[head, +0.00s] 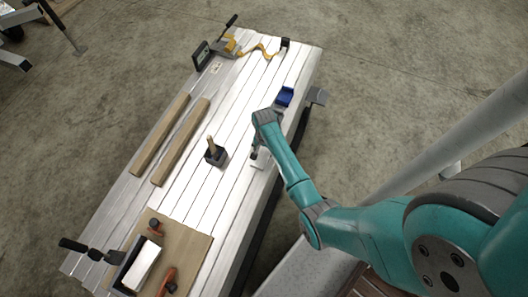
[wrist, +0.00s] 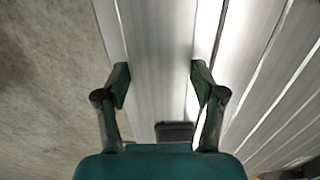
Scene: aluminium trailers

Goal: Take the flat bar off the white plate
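A small white plate (head: 258,164) lies near the right edge of the slatted aluminium surface, just below my gripper in the head view. I cannot make out the flat bar with certainty. A dark grey, flat-looking piece (wrist: 175,131) shows low between the fingers in the wrist view, and I cannot tell whether it is the bar. My gripper (head: 256,153) is above the surface beside the plate. In the wrist view its two fingers (wrist: 161,80) are wide apart with nothing held between them. The arm and gripper hide part of this area in the head view.
A blue tray (head: 285,96) sits near the right edge. A dark holder (head: 216,155) with a wooden piece stands mid-surface. Two wooden strips (head: 181,142) lie left. A wooden board (head: 190,245) with a dark box (head: 128,268) is at the near end. Bare slats lie between.

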